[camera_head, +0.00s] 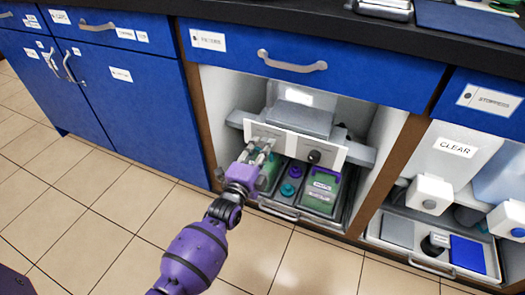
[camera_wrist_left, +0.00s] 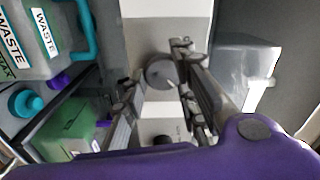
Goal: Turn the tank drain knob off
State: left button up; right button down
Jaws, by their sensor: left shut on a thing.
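A white panel (camera_head: 333,150) spans the open cabinet bay under the counter. A dark knob (camera_head: 314,157) sticks out of its right half and is free. My left gripper (camera_head: 260,152) reaches the panel's left half and hides most of what is there. In the left wrist view, a round grey knob (camera_wrist_left: 160,72) lies between the two fingers of my left gripper (camera_wrist_left: 158,78), which is shut on it. The panel's lettering is too small to read, so I cannot tell which knob is the tank drain one. My right gripper is not in view.
Below the panel, a grey tray (camera_head: 278,210) holds green boxes (camera_head: 321,192) and teal and purple caps. The wrist view shows a bottle labelled WASTE (camera_wrist_left: 25,40). Brown cabinet posts (camera_head: 198,120) flank the bay. Tiled floor (camera_head: 110,200) is clear in front.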

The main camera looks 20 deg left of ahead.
pick_arm(q)
jog(key=shift+s+f, duration=0.1)
jog(key=shift+f, duration=0.15)
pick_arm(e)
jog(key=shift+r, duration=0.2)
pick_arm(q)
jog(key=shift+s+d+r+n+p, duration=0.15)
jog(key=shift+n+p, duration=0.7)
jog(key=shift+n, duration=2.1)
jog(key=shift+w+d+f+n+p, duration=0.15)
jog(key=shift+n+p, duration=0.65)
jog(key=shift+n, duration=2.1)
jog(key=shift+s+d+r+n+p, duration=0.2)
jog(key=shift+n+p, duration=0.65)
jog(key=shift+n, duration=2.1)
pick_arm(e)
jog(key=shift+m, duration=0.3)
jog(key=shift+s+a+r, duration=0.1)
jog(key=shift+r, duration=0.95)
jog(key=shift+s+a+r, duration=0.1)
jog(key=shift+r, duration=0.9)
pick_arm(q)
jog(key=shift+w, duration=0.1)
jog(key=o, duration=1)
jog(key=shift+d, duration=0.1)
jog(key=shift+r, duration=0.1)
